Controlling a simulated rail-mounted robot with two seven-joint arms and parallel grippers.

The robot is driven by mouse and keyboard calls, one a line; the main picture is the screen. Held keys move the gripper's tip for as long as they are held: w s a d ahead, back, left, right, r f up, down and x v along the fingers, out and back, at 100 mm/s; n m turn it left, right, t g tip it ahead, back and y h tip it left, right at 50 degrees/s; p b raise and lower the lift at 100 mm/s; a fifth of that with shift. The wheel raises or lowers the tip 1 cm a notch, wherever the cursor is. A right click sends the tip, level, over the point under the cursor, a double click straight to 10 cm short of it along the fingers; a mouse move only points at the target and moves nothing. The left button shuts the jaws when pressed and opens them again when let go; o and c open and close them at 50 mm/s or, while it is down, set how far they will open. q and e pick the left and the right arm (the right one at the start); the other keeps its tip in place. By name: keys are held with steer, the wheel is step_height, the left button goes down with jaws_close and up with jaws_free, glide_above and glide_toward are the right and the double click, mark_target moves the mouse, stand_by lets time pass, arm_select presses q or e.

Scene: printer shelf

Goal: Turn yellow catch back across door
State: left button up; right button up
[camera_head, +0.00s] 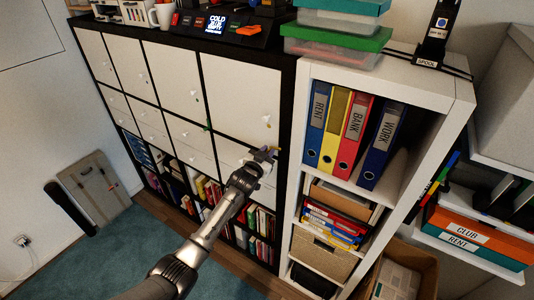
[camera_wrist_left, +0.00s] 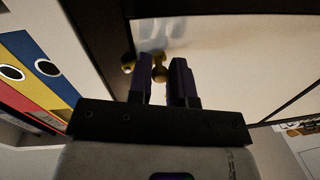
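The yellow catch (camera_wrist_left: 158,73) shows in the left wrist view as a small brass-yellow piece between the fingertips. My left gripper (camera_head: 262,155) is at the lower right of the white cabinet door (camera_head: 238,105) in the head view. It also shows in the left wrist view (camera_wrist_left: 160,70), with two purple fingers a small gap apart around the yellow piece. I cannot tell whether they press on it. In the head view the gripper hides the catch. My right gripper is not in view.
A white shelf (camera_head: 460,95) with colored binders (camera_head: 345,140) stands right of the dark-framed cabinet (camera_head: 292,120). Books (camera_head: 205,188) fill the cabinet's lower compartments. A flat board (camera_head: 100,190) leans at the left wall. Boxes and a mug (camera_head: 161,15) stand on top.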

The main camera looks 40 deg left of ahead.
arm_select(q)
jaws_close()
steer(key=shift+r+m, duration=0.3)
steer(key=shift+m, duration=0.3)
steer(key=shift+r+m+p, duration=0.2)
steer(key=shift+m+p, duration=0.15)
steer(key=shift+m, duration=0.65)
steer(key=shift+o, duration=2.3)
jaws_free()
